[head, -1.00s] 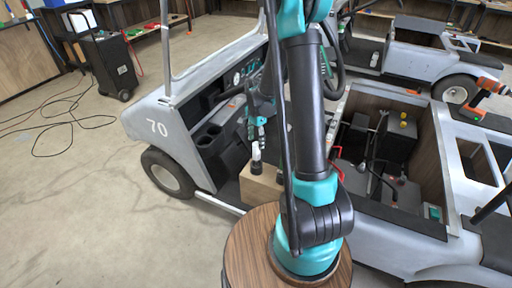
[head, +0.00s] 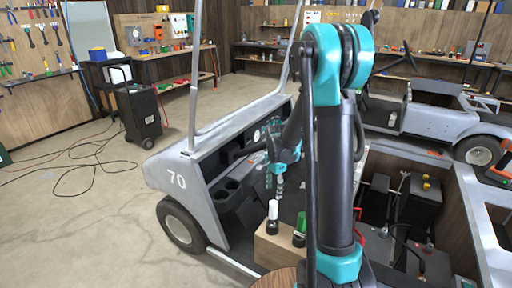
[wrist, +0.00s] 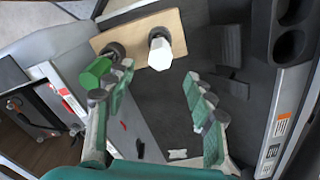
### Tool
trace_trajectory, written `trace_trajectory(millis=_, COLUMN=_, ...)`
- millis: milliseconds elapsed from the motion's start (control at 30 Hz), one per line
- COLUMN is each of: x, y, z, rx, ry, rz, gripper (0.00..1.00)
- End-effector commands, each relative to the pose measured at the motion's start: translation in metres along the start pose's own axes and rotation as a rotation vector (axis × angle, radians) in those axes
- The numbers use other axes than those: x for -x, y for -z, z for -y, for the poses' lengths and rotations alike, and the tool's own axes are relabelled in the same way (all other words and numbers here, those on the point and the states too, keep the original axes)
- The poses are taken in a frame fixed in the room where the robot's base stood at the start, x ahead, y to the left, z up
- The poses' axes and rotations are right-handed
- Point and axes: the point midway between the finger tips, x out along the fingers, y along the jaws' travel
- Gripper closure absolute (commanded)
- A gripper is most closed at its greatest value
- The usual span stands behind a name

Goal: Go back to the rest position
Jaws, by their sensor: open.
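My gripper (wrist: 155,110) is open and empty in the wrist view, its two teal fingers spread apart above the cart's dark floor. A white-capped piece (head: 273,211) and a green-capped piece (head: 300,228) stand on the block. In the wrist view the white piece (wrist: 160,50) lies beyond the fingertips, and the green piece (wrist: 95,73) is close beside the left finger; I cannot tell whether they touch.
The cart's dashboard with cup holders (wrist: 291,28) is close to the right of the gripper. An open bay with batteries (head: 415,200) lies right of my arm. A black wheeled unit (head: 139,112) with loose cables stands at left.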

Motion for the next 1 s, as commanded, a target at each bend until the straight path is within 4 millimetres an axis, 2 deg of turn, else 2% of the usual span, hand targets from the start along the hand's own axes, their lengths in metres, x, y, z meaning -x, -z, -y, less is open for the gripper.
trace_trajectory(millis=167, x=0.015, y=-0.004, z=-0.024, rx=0.111, ry=0.034, rz=-0.014, gripper=0.46)
trace_trajectory(millis=300, x=0.033, y=-0.010, z=-0.059, rx=0.285, ry=0.082, rz=-0.044, gripper=0.46)
trace_trajectory(millis=500, x=0.048, y=-0.021, z=-0.110, rx=0.550, ry=0.144, rz=-0.110, gripper=0.46)
trace_trajectory(millis=800, x=0.048, y=-0.041, z=-0.183, rx=0.927, ry=0.202, rz=-0.240, gripper=0.46)
trace_trajectory(millis=1000, x=0.041, y=-0.050, z=-0.210, rx=1.085, ry=0.212, rz=-0.307, gripper=0.46)
